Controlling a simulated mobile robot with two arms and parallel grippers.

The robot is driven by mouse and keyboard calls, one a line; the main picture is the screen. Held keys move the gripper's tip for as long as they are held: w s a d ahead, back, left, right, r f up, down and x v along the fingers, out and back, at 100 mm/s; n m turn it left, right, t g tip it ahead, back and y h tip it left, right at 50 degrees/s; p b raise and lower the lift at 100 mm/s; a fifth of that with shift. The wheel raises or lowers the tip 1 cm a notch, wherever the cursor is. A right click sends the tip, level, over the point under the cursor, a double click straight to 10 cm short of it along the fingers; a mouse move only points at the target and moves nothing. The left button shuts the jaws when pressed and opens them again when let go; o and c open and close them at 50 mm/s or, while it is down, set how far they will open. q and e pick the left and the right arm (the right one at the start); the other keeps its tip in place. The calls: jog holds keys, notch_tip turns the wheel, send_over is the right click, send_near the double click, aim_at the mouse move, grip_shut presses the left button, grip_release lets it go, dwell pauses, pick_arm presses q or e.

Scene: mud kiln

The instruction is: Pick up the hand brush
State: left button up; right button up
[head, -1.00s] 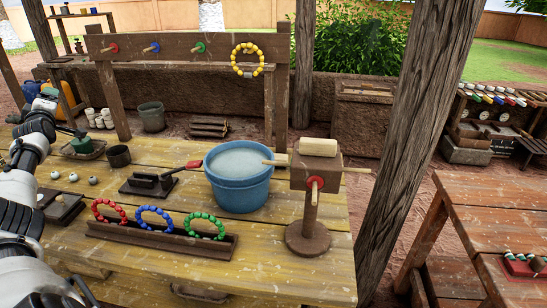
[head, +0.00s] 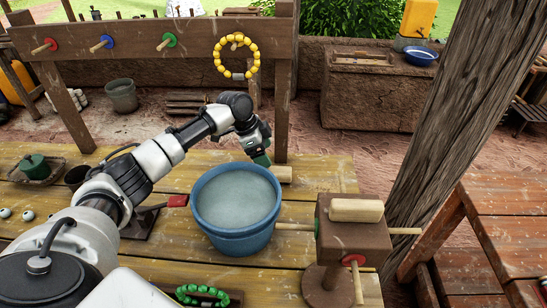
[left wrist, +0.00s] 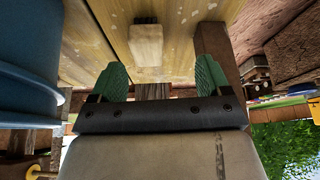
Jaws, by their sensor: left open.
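My left gripper (head: 262,160) points down just beside and above the block's left end, behind the bucket. In the left wrist view my left gripper (left wrist: 161,76) has its green fingers wide apart, with nothing between them. My right gripper is not in view.
The blue bucket (head: 237,240) of water stands close in front. A wooden stand (head: 350,240) with pegs and a pale roller is at right. A peg rail (head: 120,40) with a yellow bead ring (head: 220,67) rises behind my arm. A thick post (head: 455,120) stands right.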

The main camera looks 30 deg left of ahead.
aim_at(274, 170)
pick_arm(q)
jog(key=shift+s+d+f+m+g, duration=0.1)
jog(key=shift+d+f+m+g, duration=0.15)
jog(key=shift+d, duration=0.2)
jog(key=shift+s+d+f+m+g, duration=0.1)
jog(key=shift+d+m, duration=0.25)
jog(key=shift+d, duration=0.05)
jog(key=p+x, duration=0.1)
jog(key=x, duration=0.5)
jog(key=shift+s+d+f, duration=0.1)
jog(key=shift+s+f, duration=0.05)
jog(key=shift+f, duration=0.15)
jog(key=c, duration=1)
jog(key=shift+r, duration=0.1)
notch_tip(274, 170, up, 4)
jog(key=shift+b, duration=0.3)
jog(key=d+r, duration=0.7)
jog(key=d, duration=0.4)
jog(key=shift+s+d+b, duration=0.3)
jog(key=shift+s+b, duration=0.05)
jog(key=shift+s, duration=0.1)
